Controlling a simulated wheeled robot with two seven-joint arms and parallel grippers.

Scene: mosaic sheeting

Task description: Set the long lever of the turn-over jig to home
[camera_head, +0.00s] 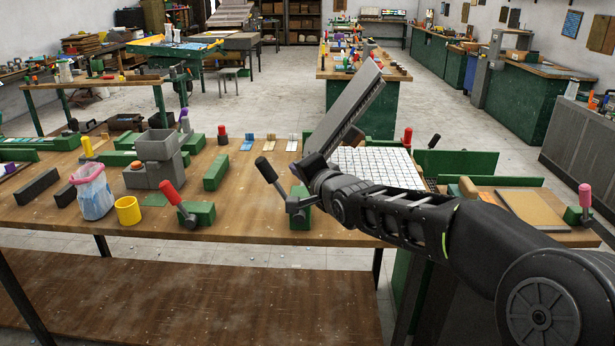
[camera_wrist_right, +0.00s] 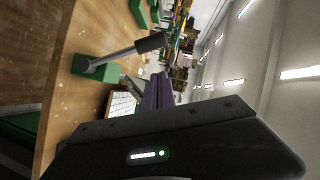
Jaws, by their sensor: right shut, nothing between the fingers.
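A long lever with a black grip (camera_head: 266,169) rises from a pivot on a small green block (camera_head: 301,217) at the table's front edge. It leans up and to the left. The lever also shows in the right wrist view (camera_wrist_right: 120,52), where its grip points up and right in the picture. My right gripper (camera_head: 342,110) is just right of the lever, above the table. Its fingers (camera_wrist_right: 157,92) are together and empty, apart from the lever. A white tiled sheet (camera_head: 375,166) lies behind my right wrist, partly hidden by my arm. My left gripper is out of view.
A red-handled lever (camera_head: 171,192) on a green block stands to the left, near a yellow cup (camera_head: 128,211) and a lined bin (camera_head: 93,192). A grey hopper (camera_head: 156,147) stands behind. A pink-knobbed lever (camera_head: 585,195) is at the far right. Bare tabletop lies left of the black-gripped lever.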

